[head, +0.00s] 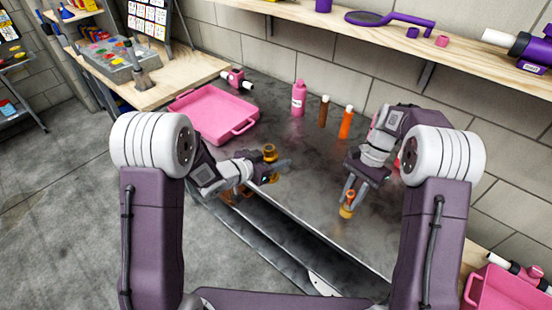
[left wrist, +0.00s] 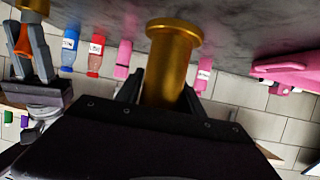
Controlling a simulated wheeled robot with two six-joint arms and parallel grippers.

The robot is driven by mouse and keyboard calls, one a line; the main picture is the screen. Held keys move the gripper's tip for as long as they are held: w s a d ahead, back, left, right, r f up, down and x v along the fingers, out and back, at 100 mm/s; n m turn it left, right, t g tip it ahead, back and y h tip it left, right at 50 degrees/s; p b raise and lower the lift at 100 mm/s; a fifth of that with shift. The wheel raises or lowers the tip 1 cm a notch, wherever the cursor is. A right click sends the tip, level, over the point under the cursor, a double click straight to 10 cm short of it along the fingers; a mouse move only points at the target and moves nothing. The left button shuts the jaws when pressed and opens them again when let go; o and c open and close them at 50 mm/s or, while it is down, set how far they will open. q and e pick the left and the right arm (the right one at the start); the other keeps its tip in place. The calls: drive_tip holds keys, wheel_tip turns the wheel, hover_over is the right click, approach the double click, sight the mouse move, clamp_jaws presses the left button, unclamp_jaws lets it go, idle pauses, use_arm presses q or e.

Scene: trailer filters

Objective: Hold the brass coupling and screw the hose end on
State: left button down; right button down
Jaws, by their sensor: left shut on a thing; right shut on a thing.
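The brass coupling (head: 270,153) is upright in my left gripper (head: 278,167), above the dark metal bench. In the left wrist view the coupling (left wrist: 172,60) is a smooth brass cylinder with a wider flange, its lower part hidden between the fingers. My right gripper (head: 350,190) points down, shut on a small orange and brass piece, apparently the hose end (head: 347,210). In the left wrist view the right gripper (left wrist: 32,55) shows at the left with an orange part (left wrist: 22,42) between its fingers. The two held pieces are apart.
A pink tray (head: 213,113) lies at the back left of the bench. A pink bottle (head: 298,98), a brown bottle (head: 323,110) and an orange bottle (head: 346,122) stand near the wall. Small orange-brown parts (head: 228,194) show under my left arm, unclear. The bench between the grippers is clear.

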drive_tip(key=w+a+r+m+t+y, duration=0.25)
drive_tip(key=w+r+m, duration=0.3)
drive_tip(key=m, duration=0.45)
wheel_tip(320, 180, up, 17)
drive_tip(key=m+t+h, duration=0.2)
drive_tip(key=m+t, duration=0.2)
drive_tip(key=m, duration=0.3)
hover_over(268, 147)
drive_tip(key=shift+f, duration=0.1)
drive_tip(key=shift+f, duration=0.1)
drive_tip(key=shift+f, duration=1.95)
drive_tip(key=shift+f, duration=0.85)
